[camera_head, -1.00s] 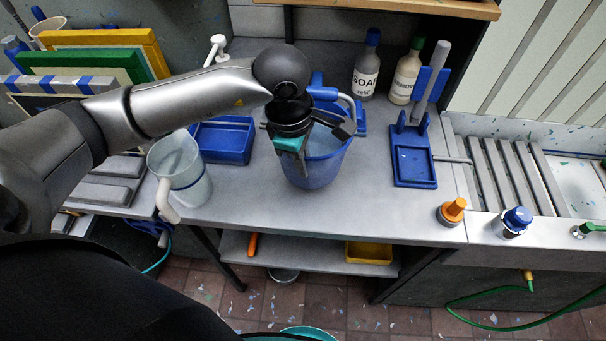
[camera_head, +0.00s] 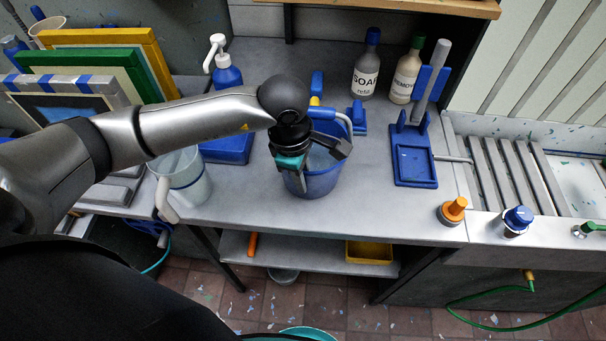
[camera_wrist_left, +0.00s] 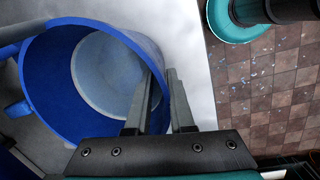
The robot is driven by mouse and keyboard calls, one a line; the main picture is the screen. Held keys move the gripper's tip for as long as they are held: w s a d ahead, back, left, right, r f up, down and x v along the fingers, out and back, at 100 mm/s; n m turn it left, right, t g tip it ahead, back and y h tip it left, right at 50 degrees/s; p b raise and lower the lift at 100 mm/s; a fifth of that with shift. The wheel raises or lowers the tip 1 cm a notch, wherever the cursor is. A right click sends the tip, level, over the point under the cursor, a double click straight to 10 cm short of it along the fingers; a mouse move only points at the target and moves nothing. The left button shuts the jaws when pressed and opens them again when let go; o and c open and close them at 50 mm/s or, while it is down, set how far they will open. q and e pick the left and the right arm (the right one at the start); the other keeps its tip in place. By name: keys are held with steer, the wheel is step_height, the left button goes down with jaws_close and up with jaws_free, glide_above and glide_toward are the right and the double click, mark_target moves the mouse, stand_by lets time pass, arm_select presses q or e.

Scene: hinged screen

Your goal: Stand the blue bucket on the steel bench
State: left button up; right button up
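The blue bucket (camera_head: 322,182) is upright at the middle of the steel bench (camera_head: 370,215), its base on or very close to the top. Its pale handle stands over the far side. My left gripper (camera_head: 296,178) is at its near-left rim. In the left wrist view the fingers (camera_wrist_left: 162,100) straddle the wall of the bucket (camera_wrist_left: 45,75), one inside and one outside, closed on it. A pale grey-blue round area shows inside; I cannot tell whether it is liquid or the floor. My right gripper is out of view.
A clear jug (camera_head: 188,180) stands left of the bucket. A blue pump bottle (camera_head: 227,78) and a blue tray (camera_head: 228,150) are behind my arm. Two bottles (camera_head: 365,75) and a blue stand (camera_head: 413,165) are right. The bench front right of the bucket is clear.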

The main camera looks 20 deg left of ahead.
arm_select(q)
steer(key=shift+o, duration=0.7)
steer(key=shift+r, duration=0.1)
step_height(320, 180, up, 12)
steer(key=s+a, duration=0.1)
steer(key=shift+s+p, duration=0.15)
steer(key=shift+p, duration=0.2)
